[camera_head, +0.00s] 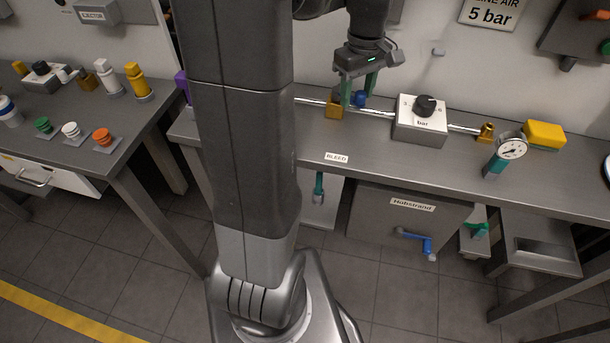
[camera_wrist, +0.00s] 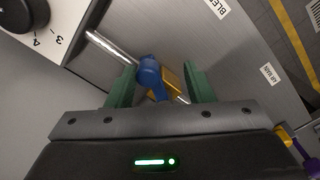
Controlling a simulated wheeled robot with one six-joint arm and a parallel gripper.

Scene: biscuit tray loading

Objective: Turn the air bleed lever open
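A blue lever (camera_head: 361,98) sits on a brass valve body (camera_head: 334,109) in the pipe on the back bench, behind the label "BLEED" (camera_head: 336,157). In the wrist view the lever (camera_wrist: 150,76) has a rounded blue head, and the brass body (camera_wrist: 171,77) shows behind it. My gripper (camera_head: 359,95) points down over the valve with its two green fingers apart. In the wrist view the lever stands between the fingers of my gripper (camera_wrist: 161,88), with gaps visible at both sides. Contact cannot be told.
A regulator box with a black knob (camera_head: 425,106) stands right of the valve on the same pipe. A pressure gauge (camera_head: 512,148) and a yellow block (camera_head: 545,135) are farther right. A teal handle (camera_head: 319,188) hangs under the bench edge. The bench front (camera_head: 375,155) is clear.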

